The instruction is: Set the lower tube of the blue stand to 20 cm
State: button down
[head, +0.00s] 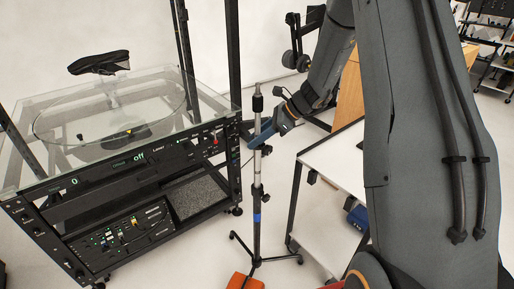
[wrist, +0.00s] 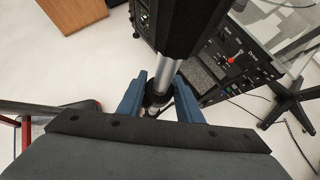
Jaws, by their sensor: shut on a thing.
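The blue stand (head: 257,215) stands upright on tripod legs between the turntable rig and a white-topped table. It has a dark lower tube, a blue band (head: 257,217), a silver tube above and a black top piece (head: 258,102). My gripper (head: 262,140) reaches in from the right and is shut on the silver tube in its upper part. In the wrist view the blue fingers (wrist: 159,92) sit on both sides of the silver tube (wrist: 166,72), by a dark collar. The fingertips' exact contact is partly hidden.
The white table (head: 338,158) is close on the right. An orange block (head: 245,281) lies at the stand's foot.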

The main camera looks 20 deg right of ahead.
jog(key=shift+r+p, duration=0.3)
jog(key=shift+r, duration=0.9)
jog(key=c, duration=1.3)
grip_release()
jog(key=shift+f, duration=0.1)
jog(key=shift+o, duration=0.2)
jog(key=b+v, duration=0.2)
jog(key=v, duration=0.5)
jog(key=shift+d+r, duration=0.25)
jog(key=shift+d, duration=0.05)
jog(key=shift+s, duration=0.1)
